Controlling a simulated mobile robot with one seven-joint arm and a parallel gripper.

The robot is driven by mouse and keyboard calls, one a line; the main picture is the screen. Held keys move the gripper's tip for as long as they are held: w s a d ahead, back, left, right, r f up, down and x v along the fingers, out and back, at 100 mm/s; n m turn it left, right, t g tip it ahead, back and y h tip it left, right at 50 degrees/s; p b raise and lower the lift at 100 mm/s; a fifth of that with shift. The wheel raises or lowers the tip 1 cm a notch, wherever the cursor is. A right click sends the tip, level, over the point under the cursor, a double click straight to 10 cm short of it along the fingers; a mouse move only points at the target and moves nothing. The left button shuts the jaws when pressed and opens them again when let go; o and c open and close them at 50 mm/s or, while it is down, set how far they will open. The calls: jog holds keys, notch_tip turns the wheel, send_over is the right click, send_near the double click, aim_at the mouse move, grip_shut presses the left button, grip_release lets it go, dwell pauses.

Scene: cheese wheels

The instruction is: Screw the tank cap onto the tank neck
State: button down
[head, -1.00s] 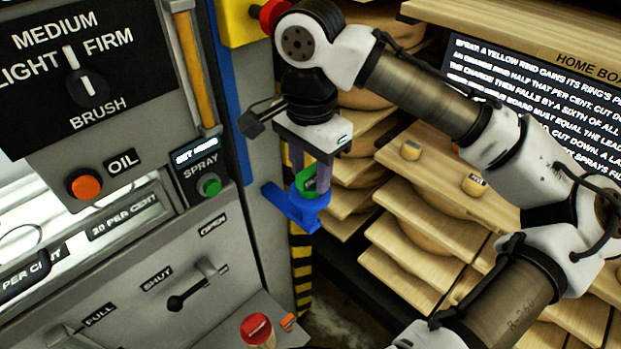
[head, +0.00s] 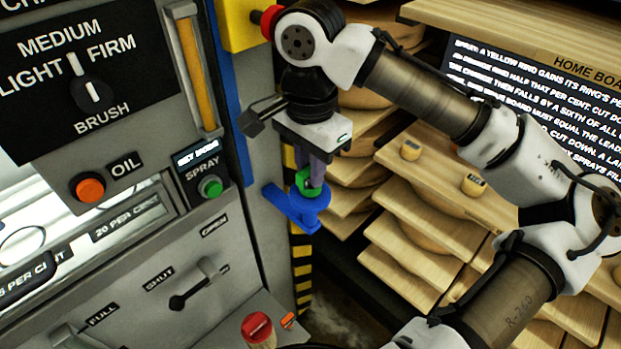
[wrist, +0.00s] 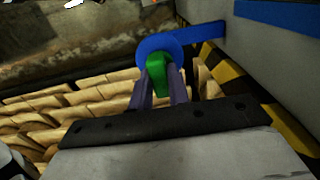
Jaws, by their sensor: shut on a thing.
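A green piece (head: 303,183), which looks like the tank cap, is between the fingertips of my gripper (head: 312,185). The gripper points down and is shut on it. In the wrist view the green piece (wrist: 157,73) shows between both fingers. Directly beneath it is a blue round part on a flat arm (head: 300,210) fixed to the machine's side; the wrist view shows this blue part (wrist: 150,46) as a disc around the green piece. It may be the tank neck; I cannot tell. The green piece is at its top, but the contact and any thread are hidden.
The machine's grey panel (head: 235,270) stands close on the left, with knobs and levers. A red-topped pale cylinder (head: 258,330) stands at the bottom. Wooden boards with cheese wheels (head: 430,220) fill the rack on the right. A yellow block (head: 240,25) is beside my upper arm.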

jog(key=shift+r+p, duration=1.85)
jog(key=shift+r, duration=0.3)
